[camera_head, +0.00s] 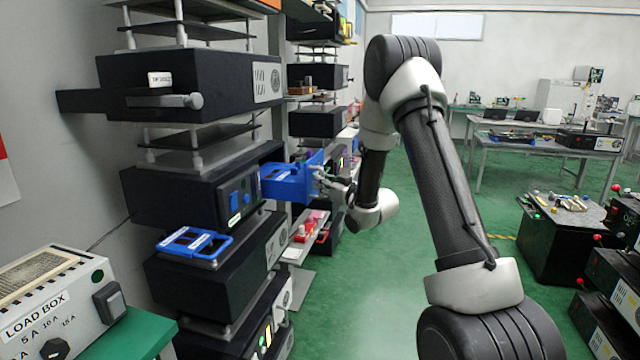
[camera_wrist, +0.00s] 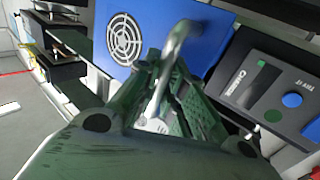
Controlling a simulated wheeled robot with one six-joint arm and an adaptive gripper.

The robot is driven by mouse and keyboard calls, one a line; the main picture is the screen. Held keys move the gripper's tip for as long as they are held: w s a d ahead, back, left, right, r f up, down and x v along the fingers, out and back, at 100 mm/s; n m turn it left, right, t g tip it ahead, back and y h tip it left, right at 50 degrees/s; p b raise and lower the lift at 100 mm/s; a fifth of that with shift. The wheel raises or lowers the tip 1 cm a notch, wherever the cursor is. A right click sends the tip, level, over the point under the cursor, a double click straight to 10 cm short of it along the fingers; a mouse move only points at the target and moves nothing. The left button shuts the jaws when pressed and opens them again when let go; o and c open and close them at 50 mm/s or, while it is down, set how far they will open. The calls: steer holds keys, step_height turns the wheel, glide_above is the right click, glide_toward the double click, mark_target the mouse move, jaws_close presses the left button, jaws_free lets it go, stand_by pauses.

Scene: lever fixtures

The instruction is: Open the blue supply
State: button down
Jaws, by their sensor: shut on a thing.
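The blue supply shows as a blue panel (camera_head: 286,184) at the front of a black unit in the left rack. It stands out to the right of the unit's dark control face (camera_head: 238,197). In the wrist view the blue panel (camera_wrist: 203,22) has a white round fan grille. A curved metal handle (camera_wrist: 180,38) runs in front of it. My gripper (camera_head: 330,183) is at the panel's outer side, and its green-tinted fingers (camera_wrist: 168,100) are closed around the handle. The fingers hide the exact contact.
Black units (camera_head: 190,85) are stacked above and below on the left. A blue frame-like piece (camera_head: 195,243) lies just below the control face. A load box (camera_head: 55,305) stands at front left. The green floor (camera_head: 370,300) is clear in the middle; benches stand at right.

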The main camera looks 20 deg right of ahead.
steer(key=c, duration=1.5)
jaws_free()
steer(key=v, duration=1.2)
